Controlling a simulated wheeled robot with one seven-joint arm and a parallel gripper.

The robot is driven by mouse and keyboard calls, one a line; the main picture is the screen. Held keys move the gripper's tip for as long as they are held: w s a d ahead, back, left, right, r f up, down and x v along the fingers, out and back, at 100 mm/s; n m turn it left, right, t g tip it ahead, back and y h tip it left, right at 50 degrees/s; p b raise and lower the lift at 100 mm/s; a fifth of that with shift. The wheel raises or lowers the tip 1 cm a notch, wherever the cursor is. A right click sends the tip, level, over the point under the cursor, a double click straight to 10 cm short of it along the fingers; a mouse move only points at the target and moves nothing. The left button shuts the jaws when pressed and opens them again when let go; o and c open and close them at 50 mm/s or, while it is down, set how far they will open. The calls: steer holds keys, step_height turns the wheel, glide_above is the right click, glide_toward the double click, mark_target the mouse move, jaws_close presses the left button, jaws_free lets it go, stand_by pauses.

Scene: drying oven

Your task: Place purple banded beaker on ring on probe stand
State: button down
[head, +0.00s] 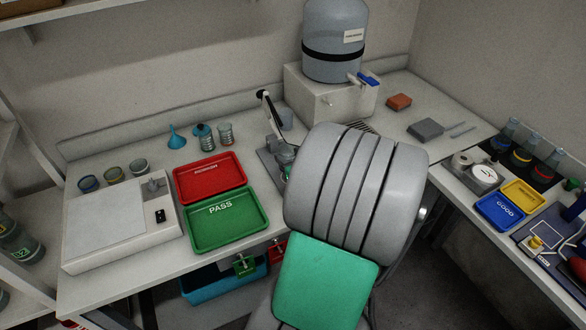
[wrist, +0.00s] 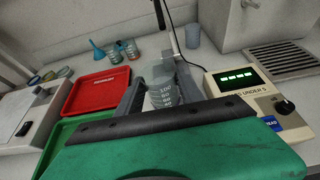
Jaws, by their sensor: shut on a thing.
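My gripper (wrist: 160,90) is shut on a grey-looking clear beaker (wrist: 163,82) with white graduation marks, held upright between the two fingers. No purple band can be made out on it. The probe stand (wrist: 174,42) rises just behind the beaker in the wrist view; its slanted arm (head: 273,115) also shows in the head view. I cannot tell whether the beaker touches the stand. The ring is hidden behind the beaker and fingers. In the head view my own arm covers most of the gripper.
A meter with a lit green display (wrist: 238,78) stands right of the gripper. A red tray (head: 210,178) and green PASS tray (head: 228,220) lie to the left. Another clear beaker (wrist: 193,36) stands behind the stand. A large water container (head: 333,45) is at the back.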

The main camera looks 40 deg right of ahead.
steer(key=f, duration=0.1)
steer(key=w+d+f, duration=0.1)
steer(key=d+f, duration=0.1)
steer(key=shift+w+d+f, duration=0.2)
steer(key=shift+w+f, duration=0.1)
steer(key=shift+w, duration=0.05)
steer(key=shift+w+d+f, duration=0.1)
steer(key=shift+f, duration=1.55)
steer(key=shift+f+b, duration=0.2)
steer(key=shift+b, duration=0.1)
steer(key=c, duration=0.7)
jaws_free()
steer(key=shift+c, duration=0.2)
